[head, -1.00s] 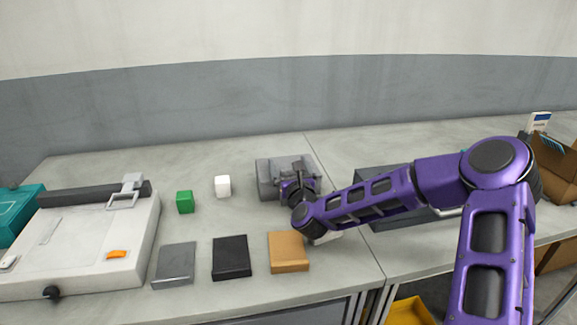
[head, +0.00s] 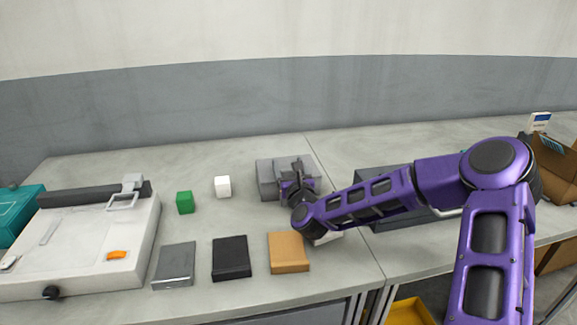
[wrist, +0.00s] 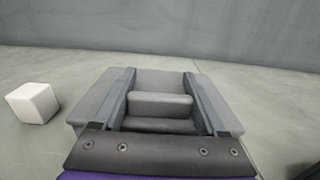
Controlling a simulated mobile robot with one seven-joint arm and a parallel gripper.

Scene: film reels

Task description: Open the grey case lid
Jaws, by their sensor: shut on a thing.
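The grey case (head: 266,178) stands on the bench near the middle, partly hidden by my gripper (head: 294,172). In the wrist view its grey top (wrist: 158,79) lies under and beyond my fingers. A raised grey block, which looks like the lid's handle (wrist: 160,104), sits between the two fingers. My gripper is shut on this handle from both sides. The lid looks level and down on the case; its near edge is hidden by my gripper.
A white cube (head: 222,187) and a green cube (head: 185,202) stand left of the case. Grey (head: 175,265), black (head: 231,258) and orange (head: 288,252) flat boxes lie in front. A dark case (head: 375,215) is partly behind my arm. A white machine (head: 90,245) stands at left.

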